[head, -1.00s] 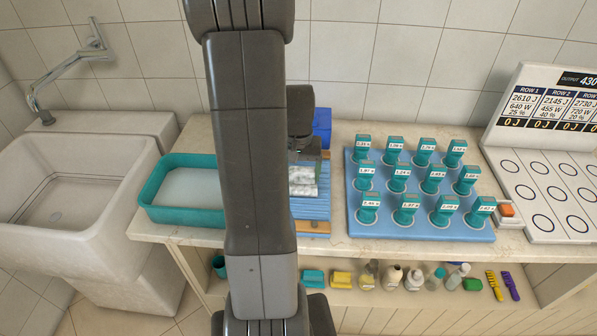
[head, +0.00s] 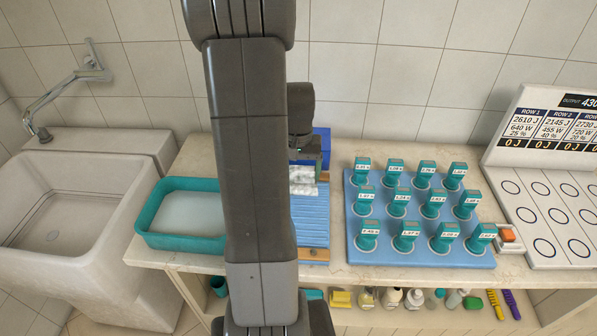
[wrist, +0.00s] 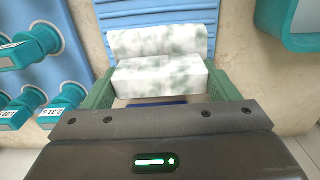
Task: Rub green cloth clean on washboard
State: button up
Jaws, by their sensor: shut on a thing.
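The cloth (head: 302,181) is a folded white pad with grey-green blotches. It also shows in the wrist view (wrist: 160,76). My gripper (wrist: 160,92) is shut on the cloth, with a green finger at each side. In the head view my gripper (head: 308,158) is over the far part of the washboard, partly hidden by my arm. The washboard (head: 314,222) is a blue ridged board with a wooden front edge. Its ridges also show beyond the cloth in the wrist view (wrist: 150,14). The cloth appears to lie on the ridges; its underside is hidden.
A teal tub (head: 152,232) of pale liquid stands left of the washboard, beside a white sink (head: 40,205). A blue tray (head: 395,258) of labelled teal pieces stands right, near a white panel (head: 545,215). A blue object (head: 322,140) is behind my gripper.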

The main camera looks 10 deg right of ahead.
jog(key=shift+r+p, duration=1.05)
jog(key=shift+r, duration=0.75)
jog(key=shift+s, duration=0.15)
